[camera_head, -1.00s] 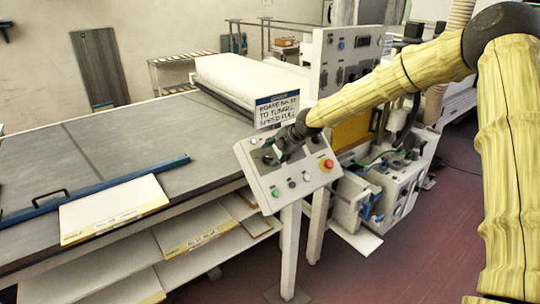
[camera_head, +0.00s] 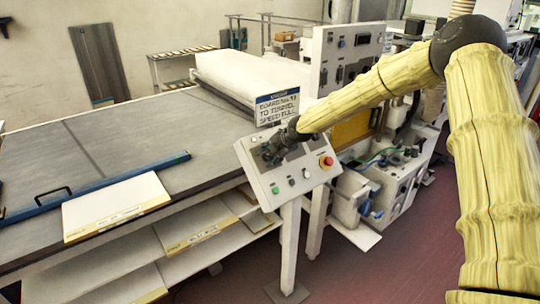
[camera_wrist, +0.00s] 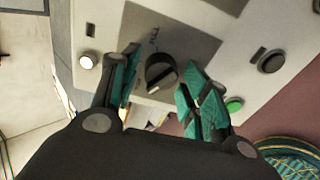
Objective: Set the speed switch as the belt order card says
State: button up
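The belt order card (camera_head: 277,107) stands behind the control panel; its lines end in "TO TUNNEL" and "SPEED FULL", and the top line is hard to read. The control panel (camera_head: 318,172) is a pale tilted box on a post. The speed switch is a black rotary knob (camera_wrist: 161,72) with a light pointer line, on a grey plate in the wrist view. My gripper (camera_wrist: 163,92) is open, with one teal-padded finger on each side of the knob and gaps showing between. In the head view my gripper (camera_head: 268,154) covers the knob.
The panel also carries a red stop button (camera_head: 326,161), a green button (camera_head: 276,190) and a white button (camera_wrist: 88,61). A long table (camera_head: 110,135) with a blue bar and boards lies left. A machine (camera_head: 375,180) stands behind, right.

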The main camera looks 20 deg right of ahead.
jog(key=c, duration=0.6)
jog(key=shift+m, duration=0.4)
jog(key=m+b, duration=0.3)
jog(key=m, duration=0.1)
jog(key=shift+f+m, duration=0.1)
jog(key=shift+m, duration=0.2)
jog(key=m+b, duration=0.1)
jog(key=m, duration=0.1)
jog(key=m+b, duration=0.2)
jog(key=m, duration=0.1)
jog(key=shift+d+t+y, duration=0.1)
jog(key=shift+t+y, duration=0.2)
jog(key=m+b, duration=0.3)
jog(key=m, duration=0.3)
jog(key=shift+w+m+t, duration=0.1)
jog(key=shift+m+t, duration=0.2)
jog(key=shift+m, duration=0.1)
jog(key=m, duration=0.2)
jog(key=m+b, duration=0.1)
jog(key=m, duration=0.3)
jog(key=shift+d+r+m, duration=0.15)
jog(key=shift+r+m, duration=0.15)
jog(key=shift+m, duration=0.1)
jog(key=shift+t, duration=0.3)
